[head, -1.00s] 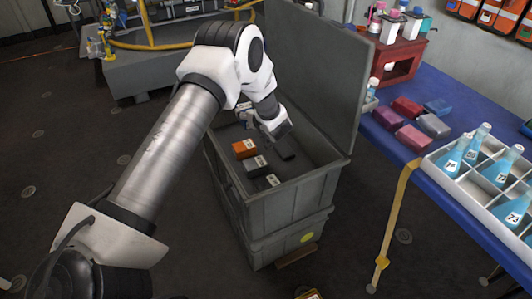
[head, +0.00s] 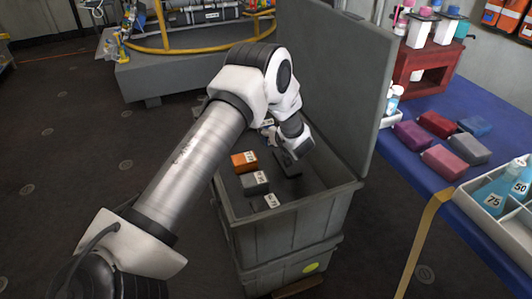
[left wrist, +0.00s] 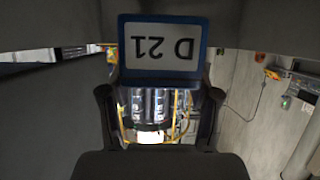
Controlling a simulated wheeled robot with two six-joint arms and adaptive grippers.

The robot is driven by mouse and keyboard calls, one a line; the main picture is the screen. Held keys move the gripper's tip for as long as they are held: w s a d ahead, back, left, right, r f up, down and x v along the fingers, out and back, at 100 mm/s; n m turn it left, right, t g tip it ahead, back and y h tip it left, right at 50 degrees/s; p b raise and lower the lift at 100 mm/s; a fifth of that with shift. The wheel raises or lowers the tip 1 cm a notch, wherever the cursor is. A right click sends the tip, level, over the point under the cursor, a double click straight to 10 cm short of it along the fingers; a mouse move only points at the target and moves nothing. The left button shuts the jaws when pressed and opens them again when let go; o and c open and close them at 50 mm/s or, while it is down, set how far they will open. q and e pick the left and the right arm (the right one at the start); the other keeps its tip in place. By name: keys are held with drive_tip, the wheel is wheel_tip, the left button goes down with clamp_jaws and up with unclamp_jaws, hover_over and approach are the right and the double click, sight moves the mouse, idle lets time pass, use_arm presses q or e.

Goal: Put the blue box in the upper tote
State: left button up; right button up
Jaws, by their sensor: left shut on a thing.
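The blue box (left wrist: 206,48), with a white label reading D 21 upside down, is held between the fingers of my left gripper (left wrist: 160,92) in the left wrist view. My left gripper is shut on it. In the head view, my left arm reaches over the open upper grey tote (head: 290,218). The wrist and arm hide most of the gripper and box there; only a small pale patch shows beside the wrist, over the tote's far left part. I cannot tell whether the box touches anything. My right gripper is not in view.
An orange box (head: 244,161), a grey box (head: 254,182) and a dark box (head: 287,163) lie in the tote. Its raised lid (head: 335,75) stands at the back right. The blue table (head: 420,185) at right holds several small boxes and a bottle crate (head: 478,207).

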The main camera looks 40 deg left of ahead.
use_arm(q)
wheel_tip(320, 180, down, 10)
drive_tip(key=shift+f+b, duration=0.1)
drive_tip(key=shift+b, duration=1.15)
drive_tip(key=shift+f+b, duration=0.4)
drive_tip(key=shift+f, duration=0.05)
drive_tip(key=o, duration=1.3)
